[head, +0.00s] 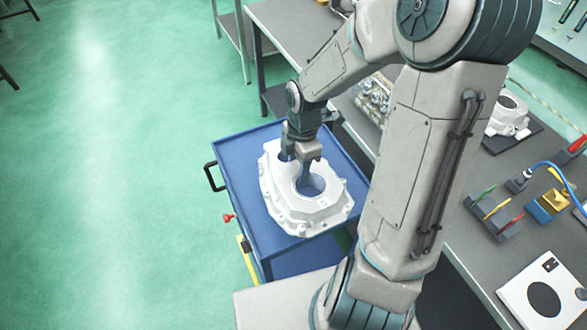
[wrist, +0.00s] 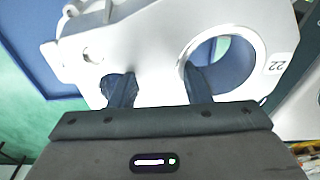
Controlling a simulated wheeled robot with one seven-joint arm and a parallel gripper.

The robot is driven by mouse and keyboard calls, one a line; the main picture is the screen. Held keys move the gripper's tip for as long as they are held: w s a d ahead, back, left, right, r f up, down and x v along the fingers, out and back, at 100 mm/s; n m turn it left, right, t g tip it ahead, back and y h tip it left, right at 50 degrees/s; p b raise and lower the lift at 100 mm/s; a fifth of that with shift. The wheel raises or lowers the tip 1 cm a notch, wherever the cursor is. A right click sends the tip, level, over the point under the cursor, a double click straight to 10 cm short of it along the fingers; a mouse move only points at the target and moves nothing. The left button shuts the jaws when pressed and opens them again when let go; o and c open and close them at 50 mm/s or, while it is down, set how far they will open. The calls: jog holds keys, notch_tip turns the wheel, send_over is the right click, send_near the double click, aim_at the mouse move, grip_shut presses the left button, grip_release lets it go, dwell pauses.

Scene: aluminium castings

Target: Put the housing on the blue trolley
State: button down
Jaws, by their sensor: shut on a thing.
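The housing (head: 330,208) is a white casting with a large round bore and a smaller opening. In the head view it is over the top of the blue trolley (head: 235,155). I cannot tell whether it rests on the trolley top or hangs just above it. My gripper (head: 300,168) is shut on the housing's wall, with a finger reaching into the bore. In the wrist view the two fingers (wrist: 155,90) grip the housing (wrist: 150,50), marked "22", one of them in the round bore. The blue trolley top (wrist: 22,40) shows behind it.
A grey workbench (head: 480,240) runs along the right. The trolley has a black handle (head: 212,177).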

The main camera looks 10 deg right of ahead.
jog(key=w+f, duration=0.2)
jog(key=w, duration=0.1)
jog(key=w+f+p, duration=0.1)
jog(key=w+f, duration=0.1)
jog(key=w, duration=0.2)
jog(key=w+d+f, duration=0.1)
jog(key=w+f, duration=0.1)
jog(key=w, duration=0.2)
jog(key=shift+w+f, duration=0.2)
jog(key=shift+f, duration=0.15)
jog(key=shift+s+f+p, duration=0.1)
jog(key=shift+f+p, duration=0.65)
jog(key=shift+f, duration=1.25)
jog(key=c, duration=0.8)
grip_release()
jog(key=shift+f, duration=0.1)
jog(key=shift+o, duration=0.2)
